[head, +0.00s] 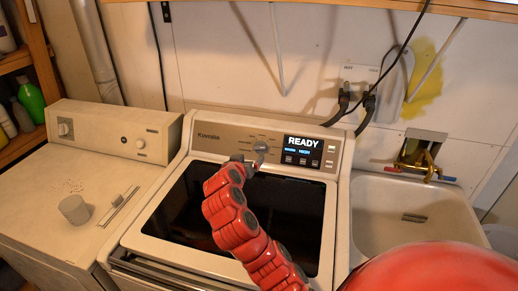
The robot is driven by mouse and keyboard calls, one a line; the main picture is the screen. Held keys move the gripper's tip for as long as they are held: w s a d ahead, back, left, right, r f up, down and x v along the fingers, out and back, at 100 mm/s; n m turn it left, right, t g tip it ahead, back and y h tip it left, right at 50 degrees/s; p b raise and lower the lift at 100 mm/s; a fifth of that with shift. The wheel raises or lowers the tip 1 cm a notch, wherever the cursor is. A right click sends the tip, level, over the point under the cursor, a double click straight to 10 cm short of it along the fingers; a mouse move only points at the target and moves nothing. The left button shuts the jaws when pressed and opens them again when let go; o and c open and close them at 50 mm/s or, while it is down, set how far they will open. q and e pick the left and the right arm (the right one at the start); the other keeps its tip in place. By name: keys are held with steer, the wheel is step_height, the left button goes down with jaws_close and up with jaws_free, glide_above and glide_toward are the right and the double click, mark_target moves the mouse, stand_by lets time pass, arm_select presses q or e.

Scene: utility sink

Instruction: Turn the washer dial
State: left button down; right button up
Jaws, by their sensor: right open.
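The washer (190,146) stands in the middle, with a dark glass lid and a back control panel. Its dial (261,147) is a small round light knob on that panel, left of a lit display (302,150) reading "READY". My right gripper (246,161) is small in the picture, at the panel's lower edge just below and left of the dial. It is open, and I cannot tell whether its fingers touch the dial. My red right arm crosses the lid and hides part of it. My left gripper is out of view.
A dryer (45,190) with its own knobs stands at left, a cup (73,209) on its top. A utility sink (380,220) with a brass faucet (417,169) is at right. Hoses run up the wall behind. A wooden shelf (470,8) overhangs the top right.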

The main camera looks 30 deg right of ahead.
mark_target(259, 148)
steer(key=p+x, duration=0.4)
steer(key=x, duration=1)
steer(key=shift+d, duration=0.1)
steer(key=shift+w+d+f+p, duration=0.35)
steer(key=shift+w+d+f, duration=0.05)
steer(key=shift+w+f, duration=0.1)
steer(key=c, duration=1.4)
steer(key=shift+o, duration=0.2)
steer(key=shift+n, duration=0.3)
steer(key=n+p, duration=0.1)
steer(key=n, duration=0.1)
steer(key=n+p, duration=0.1)
steer(key=shift+s+d+r+n+y, duration=0.1)
steer(key=shift+r+n+y, duration=0.05)
steer(key=shift+n+y, duration=0.25)
steer(key=shift+n+y+p, duration=0.4)
steer(key=shift+n+p, duration=0.95)
steer(key=shift+n, duration=0.55)
